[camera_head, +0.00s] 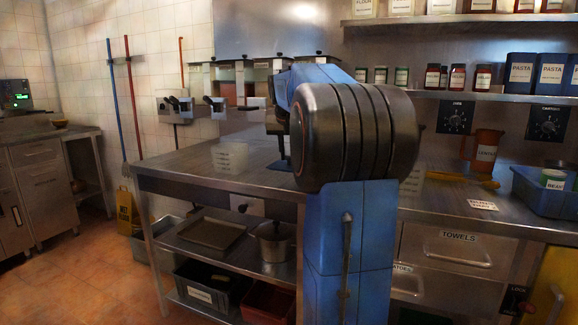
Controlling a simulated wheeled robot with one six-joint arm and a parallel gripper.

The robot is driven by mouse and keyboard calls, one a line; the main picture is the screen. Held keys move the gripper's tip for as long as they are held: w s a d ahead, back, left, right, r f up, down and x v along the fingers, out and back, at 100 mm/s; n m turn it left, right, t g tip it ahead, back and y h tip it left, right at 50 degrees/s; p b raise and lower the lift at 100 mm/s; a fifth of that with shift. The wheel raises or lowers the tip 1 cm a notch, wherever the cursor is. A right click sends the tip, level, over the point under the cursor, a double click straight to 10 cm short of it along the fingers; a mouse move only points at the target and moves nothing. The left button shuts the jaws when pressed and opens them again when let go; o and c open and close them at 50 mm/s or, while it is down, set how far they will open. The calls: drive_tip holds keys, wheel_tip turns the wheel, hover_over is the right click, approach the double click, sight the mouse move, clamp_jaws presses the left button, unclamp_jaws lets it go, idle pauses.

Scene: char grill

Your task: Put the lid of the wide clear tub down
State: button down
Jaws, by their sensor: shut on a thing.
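My gripper (284,152) is only partly in view, low over the steel counter, and much of it is behind my own arm. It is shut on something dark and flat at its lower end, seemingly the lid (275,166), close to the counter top. I cannot tell whether the lid touches the counter. A clear, open-topped tub with marks on its side (230,157) stands on the counter to the left of the gripper. I cannot tell which is the wide one.
The steel counter (180,166) has bare room at its left end. Lidded containers (202,82) line the back wall. At the right are an orange jug (486,147), a blue bin (535,203) and a label card (482,205). My arm blocks the middle.

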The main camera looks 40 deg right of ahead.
sight(288, 161)
drive_tip(key=shift+f, duration=2)
drive_tip(key=c, duration=1.5)
unclamp_jaws()
drive_tip(key=shift+f, duration=0.1)
drive_tip(key=shift+c, duration=0.2)
drive_tip(key=shift+a+r, duration=0.1)
drive_tip(key=shift+r, duration=0.3)
drive_tip(key=v, duration=1.1)
drive_tip(key=shift+r, duration=0.2)
drive_tip(key=shift+s+a, duration=0.1)
